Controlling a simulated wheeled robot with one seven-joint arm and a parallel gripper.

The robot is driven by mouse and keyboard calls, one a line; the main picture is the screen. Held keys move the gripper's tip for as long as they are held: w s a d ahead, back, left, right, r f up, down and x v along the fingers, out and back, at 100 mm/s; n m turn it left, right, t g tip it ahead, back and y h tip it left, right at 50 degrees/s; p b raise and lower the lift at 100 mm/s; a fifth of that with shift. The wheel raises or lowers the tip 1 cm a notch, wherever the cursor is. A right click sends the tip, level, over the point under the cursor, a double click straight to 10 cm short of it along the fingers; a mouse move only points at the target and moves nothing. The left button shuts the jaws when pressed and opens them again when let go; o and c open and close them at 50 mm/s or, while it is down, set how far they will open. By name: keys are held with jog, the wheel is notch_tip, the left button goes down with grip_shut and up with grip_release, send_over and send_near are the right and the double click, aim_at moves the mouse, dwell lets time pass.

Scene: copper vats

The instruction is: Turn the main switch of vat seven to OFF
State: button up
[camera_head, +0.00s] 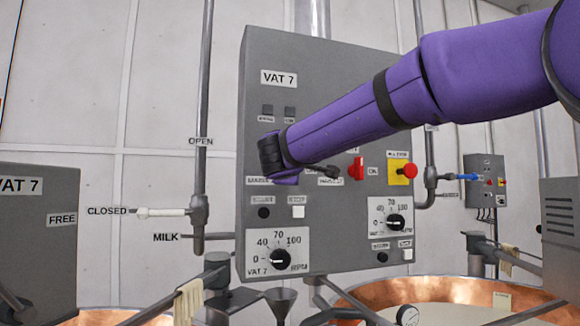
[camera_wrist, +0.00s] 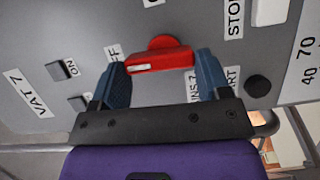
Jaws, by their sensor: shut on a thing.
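The vat 7 panel (camera_head: 340,80) is a grey box with a VAT 7 label. In the wrist view, my gripper (camera_wrist: 160,70) is shut on a red switch handle (camera_wrist: 160,62), with one blue finger at each end. A label beside it reads partly "NS 7". The handle lies nearly level in that view. Its white-marked end is at the left finger, beside a partly covered label ending in "FF" (camera_wrist: 113,53). In the head view, my purple arm hides this switch.
Another red switch (camera_head: 357,168) stands to the right, beside an ON label. A red mushroom button on a yellow plate (camera_head: 400,180) is further right. Start and stop buttons and dials (camera_head: 280,259) sit below. Pipes flank the panel; copper vats (camera_head: 450,290) stand below.

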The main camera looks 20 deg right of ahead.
jog(key=shift+f+n, duration=0.15)
jog(key=shift+n, duration=0.15)
dwell(0.4)
jog(key=o, duration=0.9)
jog(key=shift+o, duration=0.2)
jog(key=v, duration=1)
jog(key=shift+s+a, duration=0.25)
jog(key=shift+s, duration=0.1)
